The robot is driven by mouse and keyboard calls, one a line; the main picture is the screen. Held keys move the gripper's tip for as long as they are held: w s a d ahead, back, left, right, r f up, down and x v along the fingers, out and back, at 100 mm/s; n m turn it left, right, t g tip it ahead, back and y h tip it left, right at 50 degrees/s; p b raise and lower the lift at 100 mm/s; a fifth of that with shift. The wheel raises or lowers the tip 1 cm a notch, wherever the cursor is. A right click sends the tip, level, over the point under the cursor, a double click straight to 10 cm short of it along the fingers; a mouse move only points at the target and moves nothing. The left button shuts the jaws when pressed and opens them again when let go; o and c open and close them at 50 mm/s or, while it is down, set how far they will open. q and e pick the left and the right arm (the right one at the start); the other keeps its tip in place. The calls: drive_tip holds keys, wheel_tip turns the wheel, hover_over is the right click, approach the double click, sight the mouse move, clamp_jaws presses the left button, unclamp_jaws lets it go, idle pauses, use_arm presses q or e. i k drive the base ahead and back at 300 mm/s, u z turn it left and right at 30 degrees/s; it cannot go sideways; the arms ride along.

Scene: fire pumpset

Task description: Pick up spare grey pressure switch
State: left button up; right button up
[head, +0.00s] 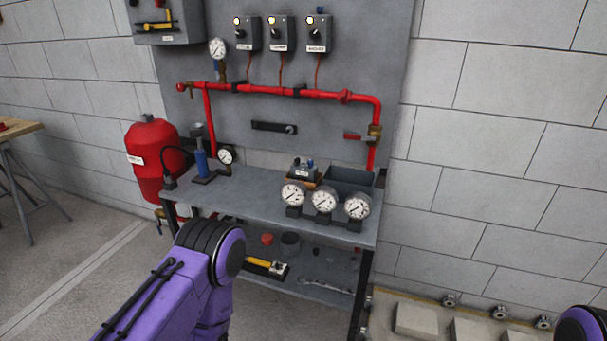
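A small grey boxed device (303,170) with a pale label and a blue part on top sits on a brown base at the back of the workbench (240,190). It looks like the spare grey pressure switch, but it is too small to be sure. Its lower front is partly hidden by gauges. Three similar grey switches (280,34) are mounted high on the grey wall panel. My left arm shows as a purple link at the lower left, in front of the bench. A purple part of mine shows at the lower right corner. Neither gripper is visible.
Three round gauges (323,201) stand along the bench's front right. A dark grey bin (350,182) is behind them. A blue hand pump (202,165) and a red tank (152,160) are at left. Red piping (270,92) runs above. Tools lie on the lower shelf.

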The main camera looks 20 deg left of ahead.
sight(310, 176)
drive_tip(key=u, duration=2.4)
drive_tip(key=i, duration=1.4)
drive_tip(key=z, duration=2.15)
